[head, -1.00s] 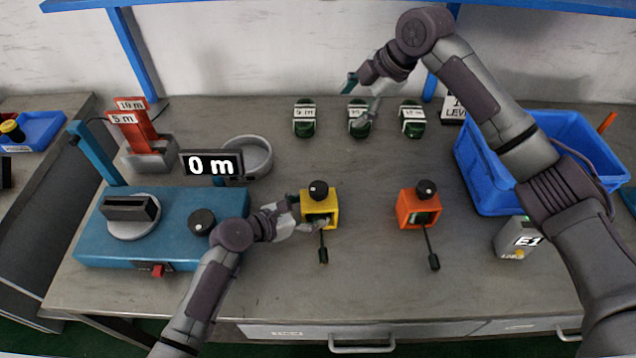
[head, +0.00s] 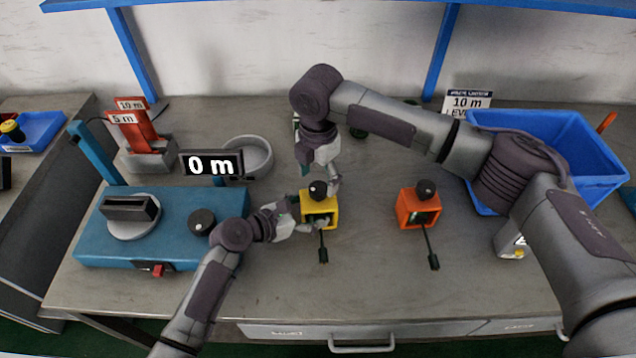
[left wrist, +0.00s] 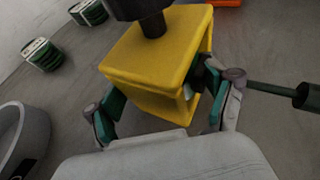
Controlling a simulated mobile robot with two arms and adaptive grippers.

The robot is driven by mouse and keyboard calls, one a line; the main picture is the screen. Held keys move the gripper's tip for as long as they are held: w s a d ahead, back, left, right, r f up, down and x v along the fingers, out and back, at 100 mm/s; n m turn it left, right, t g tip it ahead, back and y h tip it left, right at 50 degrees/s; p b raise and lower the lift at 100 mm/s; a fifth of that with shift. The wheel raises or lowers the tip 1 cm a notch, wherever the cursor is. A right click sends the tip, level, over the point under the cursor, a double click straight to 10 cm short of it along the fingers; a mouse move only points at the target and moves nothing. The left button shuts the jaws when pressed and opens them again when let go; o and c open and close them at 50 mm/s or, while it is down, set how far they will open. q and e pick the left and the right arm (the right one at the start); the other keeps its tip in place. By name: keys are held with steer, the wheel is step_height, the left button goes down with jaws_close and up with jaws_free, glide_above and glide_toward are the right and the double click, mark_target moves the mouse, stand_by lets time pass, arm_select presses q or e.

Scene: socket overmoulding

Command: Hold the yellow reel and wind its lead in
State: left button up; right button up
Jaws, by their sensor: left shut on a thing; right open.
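The yellow reel (head: 331,208) stands upright on the table, a small box with a black knob (head: 318,188) on top. Its dark lead (head: 323,248) hangs out at the front and ends in a black plug on the table. My left gripper (head: 306,221) is shut on the reel's lower sides; in the left wrist view its fingers (left wrist: 160,112) straddle the yellow body (left wrist: 150,55). My right gripper (head: 320,180) is open above and behind the reel, its fingers pointing down on either side of the knob. Whether they touch it I cannot tell.
An orange reel (head: 409,209) with its own lead stands to the right. A blue machine (head: 175,238) with a "0 m" display (head: 211,163) is at left, near a grey round dish (head: 262,155). A blue crate (head: 600,170) is at right. Green coils behind are partly hidden by my right arm.

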mark_target(318, 190)
steer(key=shift+f, duration=1.4)
steer(key=c, duration=1.1)
